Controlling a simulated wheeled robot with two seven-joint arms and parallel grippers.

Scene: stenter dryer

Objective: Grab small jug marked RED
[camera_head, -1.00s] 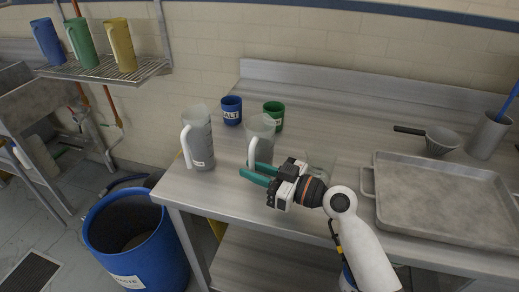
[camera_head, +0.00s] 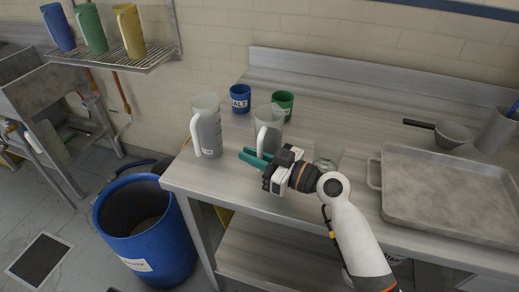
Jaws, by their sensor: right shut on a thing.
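The smaller clear jug (camera_head: 270,122) stands upright on the metal table; its handle faces the front left, and I cannot read a RED mark on it. My right gripper (camera_head: 252,157) has green fingers and is shut on this jug, low at its handle side. The fingers and gripper body hide part of the jug's lower front. A taller clear jug (camera_head: 208,125) with a white handle and a small label stands to its left, apart from the fingers. My left gripper is not in view.
A blue cup marked SALT (camera_head: 240,97) and a green cup (camera_head: 283,103) stand behind the jugs. A clear container (camera_head: 328,155) is right of my gripper. A metal tray (camera_head: 450,195) fills the table's right. A blue bin (camera_head: 148,235) stands on the floor.

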